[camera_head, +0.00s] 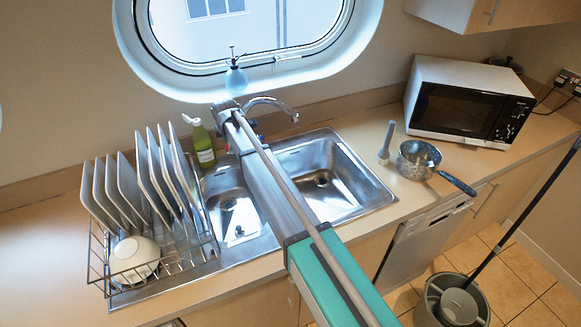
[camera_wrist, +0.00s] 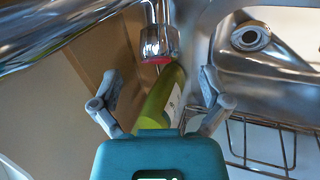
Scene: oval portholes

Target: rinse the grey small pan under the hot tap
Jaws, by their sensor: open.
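The grey small pan (camera_head: 416,160) stands upright on the worktop right of the sink, its dark blue handle pointing right and toward the front. The chrome tap (camera_head: 268,102) stands behind the sink (camera_head: 345,183). In the wrist view a chrome tap part with a red ring, the hot tap (camera_wrist: 158,38), is just ahead of my gripper (camera_wrist: 160,88). My gripper is open and empty, its two fingers spread either side of that tap part, apart from it as far as I can tell. In the head view my arm hides much of the gripper and tap base. No water is visible.
A green bottle (camera_head: 202,146) stands close behind the gripper area. A dish rack (camera_head: 178,262) with plates and a white bowl (camera_head: 134,258) is at left. A grey upright tool (camera_head: 386,142) and a microwave (camera_head: 466,105) are near the pan. A blue spray bottle (camera_head: 236,80) stands on the porthole sill.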

